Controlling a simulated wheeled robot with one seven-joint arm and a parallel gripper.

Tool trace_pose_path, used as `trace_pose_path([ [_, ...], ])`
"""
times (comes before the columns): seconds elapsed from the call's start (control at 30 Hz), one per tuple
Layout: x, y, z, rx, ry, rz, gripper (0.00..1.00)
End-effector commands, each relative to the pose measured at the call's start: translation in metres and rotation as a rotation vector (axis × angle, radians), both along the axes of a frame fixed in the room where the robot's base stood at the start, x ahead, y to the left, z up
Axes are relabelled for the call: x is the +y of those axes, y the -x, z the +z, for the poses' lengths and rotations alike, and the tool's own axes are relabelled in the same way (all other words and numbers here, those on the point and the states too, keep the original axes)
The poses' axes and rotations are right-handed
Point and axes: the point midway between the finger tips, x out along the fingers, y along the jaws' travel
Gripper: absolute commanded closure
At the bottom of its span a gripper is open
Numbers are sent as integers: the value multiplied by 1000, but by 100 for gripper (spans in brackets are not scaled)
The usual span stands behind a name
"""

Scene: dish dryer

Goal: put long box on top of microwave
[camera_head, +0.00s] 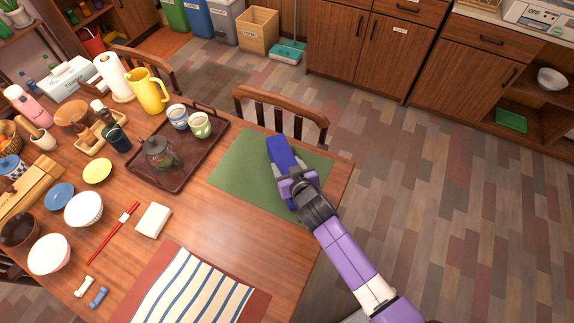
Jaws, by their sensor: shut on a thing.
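A dark blue long box (280,152) is held by my gripper (290,175) over the green placemat (235,165) at the table's far right side. My gripper is shut on the box near its lower end and partly hides it. I cannot tell whether the box touches the mat. A white appliance with a small display (540,20), perhaps the microwave, is cut off at the top right on the counter. Its top is mostly out of view.
A tray (150,175) with cups and a teapot lies left of the mat. A yellow pitcher (149,92) stands behind it. A wooden chair (285,103) stands at the table's far edge. Open floor (440,200) lies right of the table.

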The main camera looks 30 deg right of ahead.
Motion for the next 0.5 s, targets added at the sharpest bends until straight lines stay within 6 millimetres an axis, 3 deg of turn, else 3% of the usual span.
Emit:
trace_pose_path([
  [0.03, 0, 0, -3, -1, 0, 0, 93],
  [0.07, 0, 0, -1, 0, 0, 0, 38],
  [0.13, 0, 0, -1, 0, 0, 0, 24],
  [0.5, 0, 0, 1, 0, 0, 0, 22],
])
